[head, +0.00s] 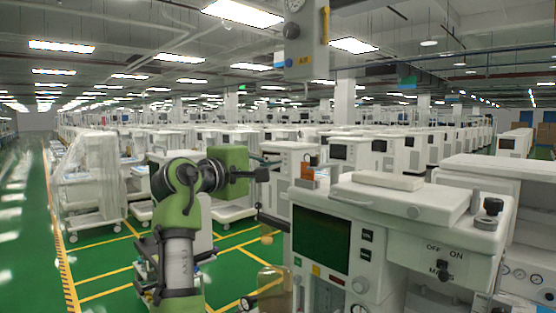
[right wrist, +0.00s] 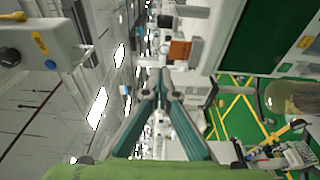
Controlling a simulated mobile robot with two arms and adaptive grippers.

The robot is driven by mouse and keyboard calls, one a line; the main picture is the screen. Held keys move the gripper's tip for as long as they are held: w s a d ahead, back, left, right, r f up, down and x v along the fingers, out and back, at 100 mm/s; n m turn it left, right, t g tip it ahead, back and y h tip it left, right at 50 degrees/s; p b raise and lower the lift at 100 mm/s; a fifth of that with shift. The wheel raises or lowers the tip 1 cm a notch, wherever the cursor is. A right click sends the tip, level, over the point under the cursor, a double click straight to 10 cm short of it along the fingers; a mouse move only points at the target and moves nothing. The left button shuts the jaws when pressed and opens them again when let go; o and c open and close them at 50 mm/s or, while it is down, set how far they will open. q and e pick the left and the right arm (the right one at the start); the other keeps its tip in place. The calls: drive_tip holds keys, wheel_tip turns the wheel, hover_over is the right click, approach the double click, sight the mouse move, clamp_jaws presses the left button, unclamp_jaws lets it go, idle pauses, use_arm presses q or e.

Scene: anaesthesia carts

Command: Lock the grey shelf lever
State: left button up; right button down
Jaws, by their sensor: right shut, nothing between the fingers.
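My right gripper (head: 262,174) is at the end of a green arm in the head view, left of the near anaesthesia cart (head: 420,240) and about level with its top. In the right wrist view the two fingers of this gripper (right wrist: 162,88) meet at their tips, shut with nothing between them. I cannot pick out a grey shelf lever for certain in either view. A small orange block (head: 307,174) stands at the cart's left top edge, and it also shows in the right wrist view (right wrist: 180,50), beyond the fingertips. My left gripper is not in view.
The cart has a dark green screen (head: 321,240), a black knob (head: 444,271) beside the OFF and ON marks, and a flat lid (head: 400,192) on top. A clear canister (head: 272,290) hangs at its left side. Many white carts stand behind. Green floor shows at left.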

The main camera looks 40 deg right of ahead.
drive_tip(key=s+d+p, duration=0.2)
drive_tip(key=d+p, duration=0.3)
drive_tip(key=d, duration=0.2)
drive_tip(key=shift+d, duration=0.25)
idle(0.4)
